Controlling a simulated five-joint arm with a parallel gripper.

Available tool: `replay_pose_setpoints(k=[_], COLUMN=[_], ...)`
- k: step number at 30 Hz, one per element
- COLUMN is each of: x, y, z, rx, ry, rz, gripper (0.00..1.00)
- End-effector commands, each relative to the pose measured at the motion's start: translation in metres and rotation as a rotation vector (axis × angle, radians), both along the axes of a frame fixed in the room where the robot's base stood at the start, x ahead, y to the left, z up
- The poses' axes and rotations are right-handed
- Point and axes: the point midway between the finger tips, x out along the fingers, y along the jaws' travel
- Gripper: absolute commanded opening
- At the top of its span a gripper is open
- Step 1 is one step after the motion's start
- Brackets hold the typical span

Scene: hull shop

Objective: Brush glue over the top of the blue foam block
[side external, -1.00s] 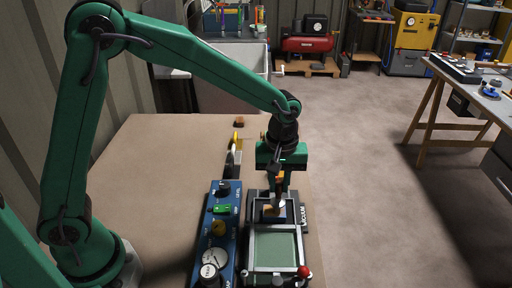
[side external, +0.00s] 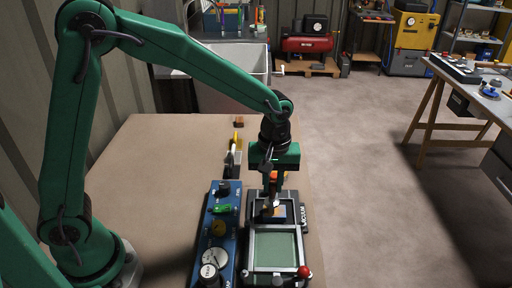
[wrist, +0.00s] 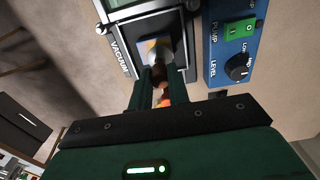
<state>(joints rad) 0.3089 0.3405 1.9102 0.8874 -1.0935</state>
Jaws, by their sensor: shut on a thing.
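My gripper (side external: 270,196) is shut on a brush and points down over the black vacuum plate. The brush's orange handle (side external: 273,176) shows between the fingers, and its bristle end reaches down to the block. The small blue foam block (side external: 281,211) sits on the plate, partly hidden behind the gripper and brush. In the wrist view my gripper (wrist: 167,78) has the brush between its fingers. The block (wrist: 152,46) lies partly behind the brush there. I cannot tell whether the bristles touch its top, or how much glue is on it.
A framed green panel (side external: 276,246) with a red knob (side external: 303,272) stands in front of the plate. A blue pump box (side external: 217,232) with knobs and a green switch is close on the left. Small items stand behind it. The brown bench top (side external: 165,165) is clear farther left.

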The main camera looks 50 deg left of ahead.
Motion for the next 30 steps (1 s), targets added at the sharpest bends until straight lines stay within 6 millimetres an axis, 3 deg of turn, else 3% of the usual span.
replay_pose_setpoints(k=[15, 30], x=[-0.0098, -0.0045], y=[0.0097, 0.0043], z=[0.0008, 0.0005], rx=[0.001, 0.000], ry=[0.001, 0.001], rz=[0.001, 0.000], gripper=[0.00, 0.00])
